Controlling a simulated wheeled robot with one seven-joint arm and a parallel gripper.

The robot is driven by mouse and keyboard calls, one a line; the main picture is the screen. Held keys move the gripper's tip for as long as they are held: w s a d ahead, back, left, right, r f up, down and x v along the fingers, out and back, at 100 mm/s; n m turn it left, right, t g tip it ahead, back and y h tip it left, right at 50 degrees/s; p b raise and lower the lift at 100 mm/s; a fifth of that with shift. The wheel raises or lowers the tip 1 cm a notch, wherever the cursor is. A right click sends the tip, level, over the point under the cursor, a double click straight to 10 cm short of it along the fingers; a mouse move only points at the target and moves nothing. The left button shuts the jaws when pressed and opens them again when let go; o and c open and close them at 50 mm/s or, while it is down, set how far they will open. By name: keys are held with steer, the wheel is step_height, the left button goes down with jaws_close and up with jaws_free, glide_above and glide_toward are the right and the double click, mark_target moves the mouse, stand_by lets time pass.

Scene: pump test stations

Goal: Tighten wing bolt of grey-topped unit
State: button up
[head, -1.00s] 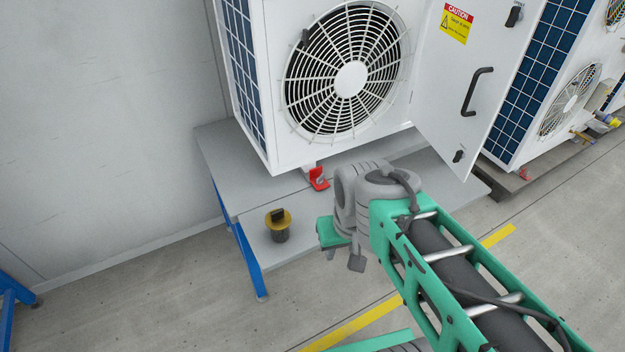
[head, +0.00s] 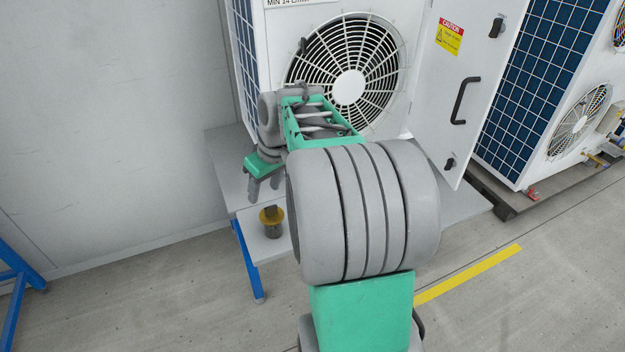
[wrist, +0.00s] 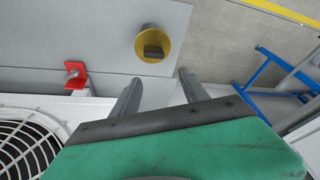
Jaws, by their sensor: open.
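A small fixture with a yellow disc and a dark block on top (head: 271,216) stands on the grey bench. The wrist view shows the disc from above (wrist: 143,40), ahead of the fingertips. A red bracket with a small grey piece (wrist: 75,76) is left of the fingers in the wrist view, by the white fan unit. No clearly grey-topped unit or wing bolt can be made out; I cannot tell whether the dark block or the grey piece is one. My gripper (head: 265,187) is open and empty, above the bench; it also shows in the wrist view (wrist: 159,76).
The white fan unit (head: 420,60) stands behind my arm, its door standing open to the right. The grey bench (head: 232,170) has blue legs. Another fan unit (head: 545,130) is at right. Grey floor with a yellow line (head: 470,273) lies in front.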

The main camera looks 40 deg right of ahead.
steer(key=d+f+n+t, duration=0.1)
steer(key=d+f, duration=0.1)
steer(key=d, duration=0.9)
steer(key=d+f, duration=0.2)
steer(key=d, duration=0.8)
steer(key=x, duration=0.2)
steer(key=b+x, duration=0.1)
steer(key=x, duration=0.2)
steer(key=b+x, duration=0.1)
steer(key=x, duration=0.1)
steer(key=shift+w+d+f, duration=0.1)
steer(key=shift+w, duration=0.3)
jaws_close()
